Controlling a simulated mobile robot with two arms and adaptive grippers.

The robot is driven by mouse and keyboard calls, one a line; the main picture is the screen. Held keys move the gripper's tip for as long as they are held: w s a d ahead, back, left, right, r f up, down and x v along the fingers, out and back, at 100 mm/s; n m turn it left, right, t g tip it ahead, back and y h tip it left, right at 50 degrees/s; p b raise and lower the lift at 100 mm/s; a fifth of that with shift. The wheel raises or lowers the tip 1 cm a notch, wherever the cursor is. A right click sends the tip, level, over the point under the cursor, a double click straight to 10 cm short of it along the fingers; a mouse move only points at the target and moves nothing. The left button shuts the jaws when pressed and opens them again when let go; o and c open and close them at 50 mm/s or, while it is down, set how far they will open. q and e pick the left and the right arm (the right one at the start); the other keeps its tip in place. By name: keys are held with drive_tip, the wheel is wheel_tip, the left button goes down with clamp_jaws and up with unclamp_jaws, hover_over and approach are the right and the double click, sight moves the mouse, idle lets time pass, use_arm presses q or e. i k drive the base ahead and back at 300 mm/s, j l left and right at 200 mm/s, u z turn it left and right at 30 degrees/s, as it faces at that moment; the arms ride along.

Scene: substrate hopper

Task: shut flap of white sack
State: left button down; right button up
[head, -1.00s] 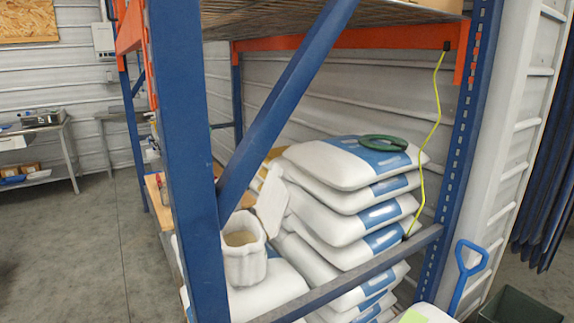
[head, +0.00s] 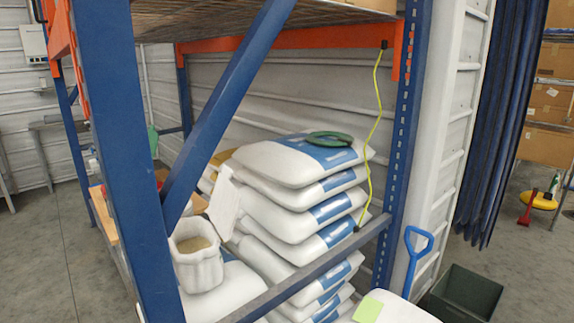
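The open white sack (head: 198,262) stands upright on a lying white bag, behind the blue rack post and diagonal brace. Its mouth shows a tan fill. Its white flap (head: 224,205) stands up and leans back at the right rear of the mouth, so the sack is open. The flap's lower edge meets the sack's rim near the stacked bags. Neither of my grippers shows in the head view.
Stacked white and blue bags (head: 290,162) fill the rack, with a green ring (head: 330,139) on top. A blue rack post (head: 122,170), diagonal brace (head: 225,105) and low grey rail (head: 310,268) stand in front. A blue-handled tool (head: 414,255) and dark bin (head: 465,293) are at right.

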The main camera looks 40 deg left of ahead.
sight(224, 209)
drive_tip(key=k+j+z, duration=0.25)
drive_tip(key=j+z, duration=0.2)
drive_tip(key=j, duration=0.15)
drive_tip(key=k+j+z, duration=0.75)
drive_tip(key=j+z, duration=0.15)
